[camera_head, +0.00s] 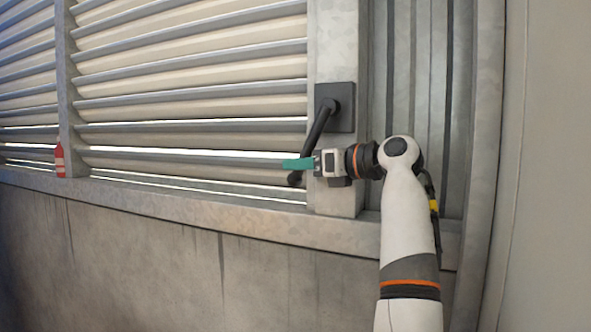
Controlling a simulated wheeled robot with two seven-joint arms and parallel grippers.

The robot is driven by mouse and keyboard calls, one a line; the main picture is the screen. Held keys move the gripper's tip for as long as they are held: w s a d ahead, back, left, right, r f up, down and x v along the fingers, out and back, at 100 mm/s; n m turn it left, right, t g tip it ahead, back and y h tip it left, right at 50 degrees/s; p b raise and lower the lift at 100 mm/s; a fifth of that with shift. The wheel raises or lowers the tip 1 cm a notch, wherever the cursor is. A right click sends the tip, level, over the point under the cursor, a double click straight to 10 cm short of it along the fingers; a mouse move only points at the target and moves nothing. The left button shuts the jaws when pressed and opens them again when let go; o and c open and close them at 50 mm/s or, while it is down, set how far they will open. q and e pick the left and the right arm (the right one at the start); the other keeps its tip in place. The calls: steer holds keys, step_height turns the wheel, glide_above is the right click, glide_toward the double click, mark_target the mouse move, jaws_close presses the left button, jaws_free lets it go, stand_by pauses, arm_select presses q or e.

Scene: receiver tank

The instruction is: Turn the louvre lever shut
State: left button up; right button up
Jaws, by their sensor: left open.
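The louvre lever (316,131) is a dark rod on a dark square mounting plate (346,108) fixed to a grey post. It slopes down and to the left from its pivot and ends in a knob (294,179). My left gripper (294,164), with teal fingers, is open at the lower part of the lever, just above the knob. The fingers cover a piece of the rod; whether they straddle or touch it I cannot tell. The louvre slats (190,65) lie left of the post, with bright gaps between the lower ones. My right gripper is not in view.
A concrete wall (150,270) lies below the ledge. Ribbed grey panels (408,90) and a plain wall (550,150) are on the right, behind and beside my arm.

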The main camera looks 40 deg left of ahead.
arm_select(q)
steer(key=w+d+r+b, duration=0.1)
steer(key=d+b, duration=0.1)
steer(key=d, duration=0.8)
steer(key=shift+w, duration=0.2)
